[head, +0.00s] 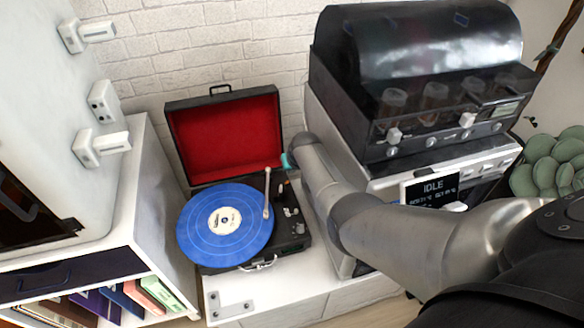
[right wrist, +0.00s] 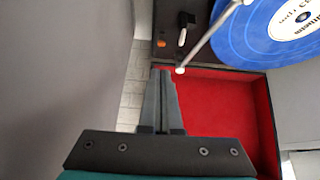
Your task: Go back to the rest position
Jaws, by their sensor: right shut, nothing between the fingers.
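My right arm reaches in from the right in the head view. The teal end of my right gripper (head: 288,161) shows beside the record player's open lid, and its fingers are hidden there. In the right wrist view the right gripper (right wrist: 163,74) is shut and empty, its fingertips apart from the tonearm (right wrist: 206,42). The record player (head: 291,226) stands open with its red-lined lid (head: 222,137) up. A blue record (head: 207,240) lies on it, and the tonearm (head: 267,192) is at the record's right edge. My left gripper is not in view.
A black-and-grey machine (head: 431,112) with an "IDLE" display (head: 432,188) stands close to my right arm. A white cabinet (head: 50,130) and a bookshelf (head: 105,298) are at the left. A brick wall (head: 210,45) is behind. A green plant (head: 550,165) is at the right.

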